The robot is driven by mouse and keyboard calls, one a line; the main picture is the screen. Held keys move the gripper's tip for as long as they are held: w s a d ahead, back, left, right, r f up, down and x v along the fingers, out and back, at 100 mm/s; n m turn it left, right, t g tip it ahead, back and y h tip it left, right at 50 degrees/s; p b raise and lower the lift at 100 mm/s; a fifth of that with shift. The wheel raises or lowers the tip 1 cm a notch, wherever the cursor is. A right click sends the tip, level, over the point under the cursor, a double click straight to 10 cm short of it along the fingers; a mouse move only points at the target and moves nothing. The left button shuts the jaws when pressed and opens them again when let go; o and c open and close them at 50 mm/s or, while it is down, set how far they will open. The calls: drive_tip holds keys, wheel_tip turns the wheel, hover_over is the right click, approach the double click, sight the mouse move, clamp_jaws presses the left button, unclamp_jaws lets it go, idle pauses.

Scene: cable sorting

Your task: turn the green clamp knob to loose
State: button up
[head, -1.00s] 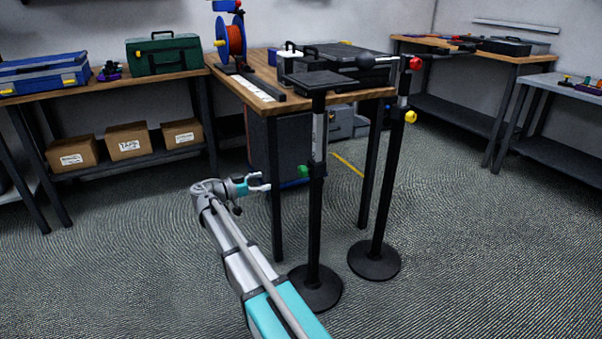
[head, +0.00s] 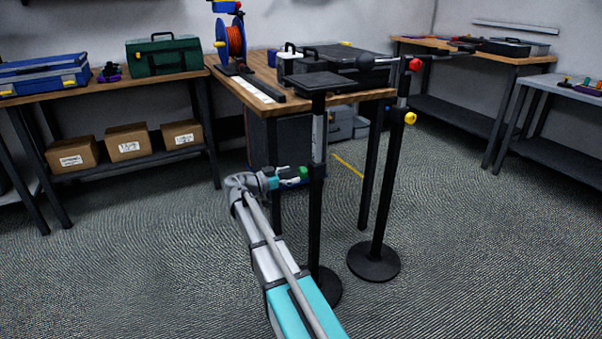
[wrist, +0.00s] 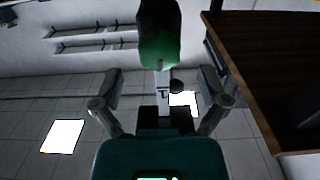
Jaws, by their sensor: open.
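The green clamp knob (head: 303,173) sits on the side of the nearer black stand's post (head: 317,215), below its flat top plate (head: 317,82). In the wrist view the green knob (wrist: 160,48) is at top centre, in line with the space between my fingers. My gripper (head: 291,177) is open, with its fingertips right by the knob on its left side. The wrist view shows the fingers (wrist: 160,76) spread wide with clear room on both sides of the knob. I cannot tell how far the knob reaches between them. No contact shows.
A second stand with a yellow knob (head: 411,118) and a red knob (head: 415,64) stands to the right. A wooden table (head: 238,88) with a black case (head: 350,68) and a cable reel (head: 236,42) is close behind. The floor at front left is clear.

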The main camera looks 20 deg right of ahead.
sight(299, 172)
drive_tip(key=shift+d, duration=1.85)
drive_tip(key=shift+c, duration=0.3)
drive_tip(key=c, duration=1.1)
drive_tip(key=shift+n, duration=0.5)
drive_tip(key=n, duration=0.3)
drive_tip(key=shift+w+n, duration=0.15)
drive_tip(key=shift+n, duration=0.15)
drive_tip(key=n, duration=0.5)
drive_tip(key=shift+f, duration=0.1)
drive_tip(key=n, duration=0.6)
drive_tip(key=shift+w, duration=0.1)
drive_tip(key=n, duration=0.4)
drive_tip(key=shift+f, duration=0.15)
drive_tip(key=shift+n, duration=0.3)
